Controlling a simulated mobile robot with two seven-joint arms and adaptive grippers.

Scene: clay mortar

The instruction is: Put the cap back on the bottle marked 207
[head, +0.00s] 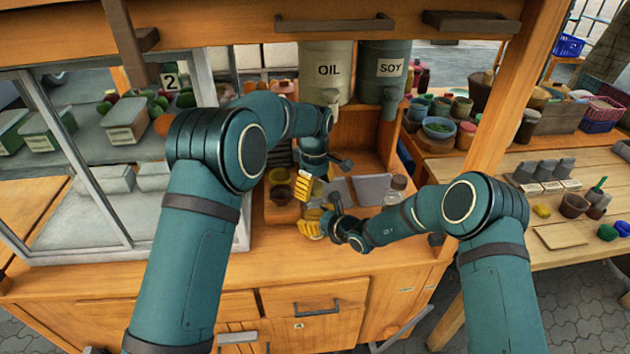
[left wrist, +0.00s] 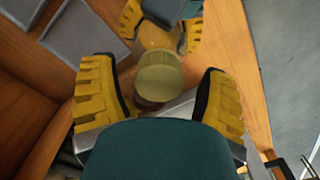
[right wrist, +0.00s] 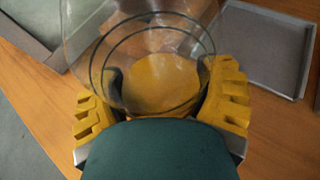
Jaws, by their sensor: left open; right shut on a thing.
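My right gripper (right wrist: 160,103) is shut around a clear glass bottle (right wrist: 150,40) with yellow contents. The bottle also shows in the left wrist view (left wrist: 157,38), between the right gripper's yellow fingers. My left gripper (left wrist: 160,92) is open, its fingers apart on either side of a round olive disc (left wrist: 160,75). The disc lines up with the bottle's end; I cannot tell whether it is the cap or the bottle's contents. In the head view my left gripper (head: 307,187) is just above my right gripper (head: 312,226). No 207 mark is readable.
A second clear jar with a pale lid (head: 397,187) stands on the counter to the right. A grey tray (right wrist: 268,45) lies close by. The OIL (head: 327,72) and SOY (head: 386,72) dispensers hang above. The front counter is mostly clear.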

